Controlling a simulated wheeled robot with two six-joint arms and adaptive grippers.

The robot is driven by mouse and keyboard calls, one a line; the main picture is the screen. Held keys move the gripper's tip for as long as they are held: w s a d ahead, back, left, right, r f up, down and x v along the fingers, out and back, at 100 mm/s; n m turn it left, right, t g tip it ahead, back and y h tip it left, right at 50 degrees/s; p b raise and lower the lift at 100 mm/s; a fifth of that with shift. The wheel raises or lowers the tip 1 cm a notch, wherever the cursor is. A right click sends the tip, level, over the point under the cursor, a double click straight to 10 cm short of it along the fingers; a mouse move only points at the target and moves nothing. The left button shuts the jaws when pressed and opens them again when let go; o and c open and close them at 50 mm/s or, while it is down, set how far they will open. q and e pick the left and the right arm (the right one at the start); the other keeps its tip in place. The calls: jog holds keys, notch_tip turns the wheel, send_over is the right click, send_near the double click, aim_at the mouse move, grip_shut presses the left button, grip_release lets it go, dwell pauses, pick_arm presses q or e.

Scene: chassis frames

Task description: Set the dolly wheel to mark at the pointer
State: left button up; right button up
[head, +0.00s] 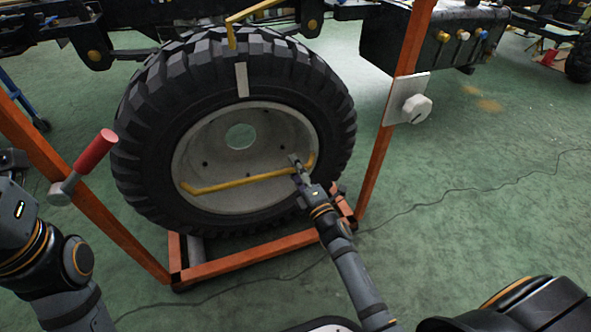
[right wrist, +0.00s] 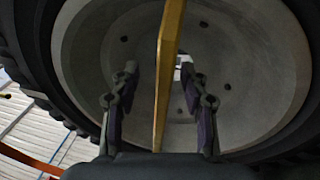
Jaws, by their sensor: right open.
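The dolly wheel (head: 140,140), a large black tyre on a pale rim, stands upright in an orange dolly frame (head: 240,262). A white mark (head: 242,79) on the tyre lies just below and slightly right of the tip of the yellow pointer (head: 232,38). A yellow bar (head: 235,183) with bent ends crosses the rim. My right gripper (head: 296,160) is at the bar's right end. In the right wrist view the bar (right wrist: 166,75) passes between the open fingers of my right gripper (right wrist: 158,85), with gaps on both sides. My left arm shows at the left edge; its gripper is not visible.
A red-handled lever (head: 95,152) sits on the left orange post, and a pale knob on a plate (head: 416,108) on the right post. A dark vehicle chassis (head: 430,40) stands behind. A cable (head: 440,205) lies across the green floor, which is mostly clear at right.

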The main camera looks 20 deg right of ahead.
jog(key=v, duration=1.2)
jog(key=shift+s, duration=0.1)
